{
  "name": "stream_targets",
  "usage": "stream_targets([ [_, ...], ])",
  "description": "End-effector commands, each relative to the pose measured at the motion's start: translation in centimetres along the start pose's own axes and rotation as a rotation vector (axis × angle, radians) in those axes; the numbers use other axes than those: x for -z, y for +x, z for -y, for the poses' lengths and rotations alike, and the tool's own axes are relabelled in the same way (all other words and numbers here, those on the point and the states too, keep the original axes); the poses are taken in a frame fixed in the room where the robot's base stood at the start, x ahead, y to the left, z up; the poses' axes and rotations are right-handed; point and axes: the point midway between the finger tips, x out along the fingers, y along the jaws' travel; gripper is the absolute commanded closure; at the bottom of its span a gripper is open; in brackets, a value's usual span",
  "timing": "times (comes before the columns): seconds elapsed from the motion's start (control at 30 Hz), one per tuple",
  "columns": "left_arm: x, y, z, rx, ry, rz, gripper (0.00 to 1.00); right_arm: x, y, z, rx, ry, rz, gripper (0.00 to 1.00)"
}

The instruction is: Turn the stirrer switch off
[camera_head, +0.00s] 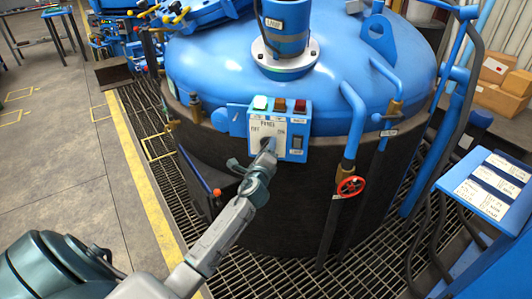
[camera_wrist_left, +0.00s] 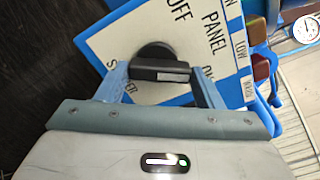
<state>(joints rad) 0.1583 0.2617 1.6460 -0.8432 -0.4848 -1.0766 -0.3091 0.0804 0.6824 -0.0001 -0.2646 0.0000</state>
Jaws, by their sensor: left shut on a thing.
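The blue control box (camera_head: 297,128) on the furnace side has a white plate (camera_head: 254,125) with printed lettering, OFF at its left and ON at its right. In the left wrist view the plate (camera_wrist_left: 112,42) shows turned, with OFF and PANEL readable. A black rotary knob (camera_wrist_left: 160,70) with a bar handle sits on the plate. My left gripper (camera_head: 267,150) is at the knob, its two fingers (camera_wrist_left: 160,84) on either side of the bar, shut on it. Which mark the knob points to I cannot tell. My right gripper is not in view.
A black rocker switch (camera_head: 298,143) is right of the plate. A red valve wheel (camera_head: 350,187) and blue pipes (camera_head: 353,120) stand to the right. Grating (camera_head: 270,272) lies below.

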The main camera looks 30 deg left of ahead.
Motion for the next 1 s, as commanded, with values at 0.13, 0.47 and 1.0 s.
stream_targets([
  [0.13,0.1,0.0,-0.3,0.000,-0.134,0.000,0.62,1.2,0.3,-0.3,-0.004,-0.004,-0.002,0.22],
  [0.47,0.1,0.0,-0.4,-0.001,-0.449,0.000,0.62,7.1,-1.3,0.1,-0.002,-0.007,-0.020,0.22],
  [1.0,0.0,0.0,-0.6,-0.002,-0.959,0.000,0.62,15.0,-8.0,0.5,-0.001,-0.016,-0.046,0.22],
])
